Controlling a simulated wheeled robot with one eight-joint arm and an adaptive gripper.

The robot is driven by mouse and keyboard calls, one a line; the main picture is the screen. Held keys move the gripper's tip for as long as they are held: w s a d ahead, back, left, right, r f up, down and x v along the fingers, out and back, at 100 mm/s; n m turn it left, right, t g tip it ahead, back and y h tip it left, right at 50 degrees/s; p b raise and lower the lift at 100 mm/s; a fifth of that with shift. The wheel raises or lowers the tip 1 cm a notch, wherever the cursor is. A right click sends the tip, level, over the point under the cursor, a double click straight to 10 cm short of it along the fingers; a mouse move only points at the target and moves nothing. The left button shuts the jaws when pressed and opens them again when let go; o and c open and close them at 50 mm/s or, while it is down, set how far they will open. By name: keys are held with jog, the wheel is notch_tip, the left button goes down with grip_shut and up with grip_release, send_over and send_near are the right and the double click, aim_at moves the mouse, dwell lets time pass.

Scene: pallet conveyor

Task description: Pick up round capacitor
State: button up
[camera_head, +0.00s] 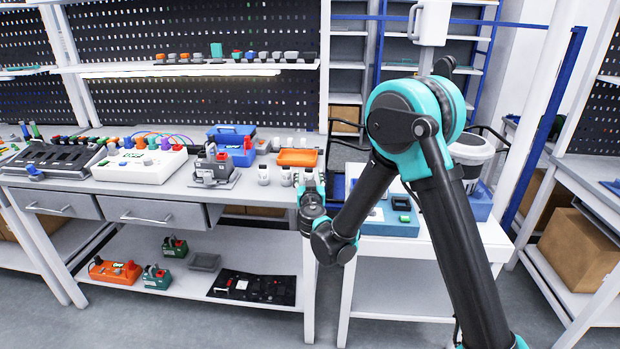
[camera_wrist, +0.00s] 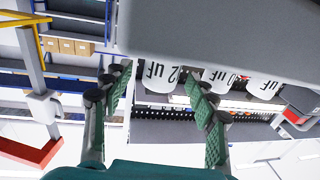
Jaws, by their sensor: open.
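Several grey-white round capacitors stand in a row near the right front of the workbench (camera_head: 190,190), among them one at the left (camera_head: 263,175) and one further right (camera_head: 286,177). In the wrist view, which is upside down, three show black "uF" lettering: a left one marked "2 uF" (camera_wrist: 158,76), a middle one (camera_wrist: 215,79) and a right one (camera_wrist: 263,86). My gripper (camera_wrist: 157,88) is open and empty, with green-padded fingers. The left capacitor shows between the fingers; contact cannot be told. The right finger partly overlaps the middle one. In the head view my arm hides the fingertips.
An orange tray (camera_head: 297,157) and a blue bin (camera_head: 233,137) stand behind the capacitors. A grey device (camera_head: 214,168) is to their left. A white side table (camera_head: 385,228) with blue items stands to the right.

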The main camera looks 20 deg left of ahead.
aim_at(309, 174)
jog(key=shift+c, duration=0.4)
jog(key=c, duration=1.2)
jog(key=shift+r, duration=0.15)
notch_tip(309, 174, up, 20)
jog(key=shift+f, duration=0.1)
